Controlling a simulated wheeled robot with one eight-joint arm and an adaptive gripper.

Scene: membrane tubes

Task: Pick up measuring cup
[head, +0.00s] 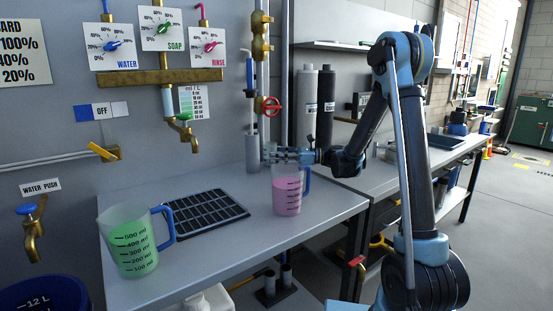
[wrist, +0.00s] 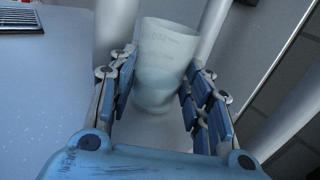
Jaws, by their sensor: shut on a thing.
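My gripper (head: 275,156) reaches left over the back of the table, just above and behind the rim of a pink-filled measuring cup (head: 287,198) with a blue handle. In the wrist view my gripper (wrist: 158,95) is shut on a pale translucent measuring cup (wrist: 165,48) with faint markings and a pale bluish lower part. The fingers lie on both its sides. I cannot clearly make out this pale cup in the head view. A larger measuring cup (head: 133,250) with green liquid and a blue handle stands upright at the table's front left.
A black grid tray (head: 205,213) lies mid-table. Brass taps and dials are on the wall behind, with a tap (head: 183,132) above the table's left. A red valve wheel (head: 268,106) and vertical pipes stand near my gripper. The table's front middle is clear.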

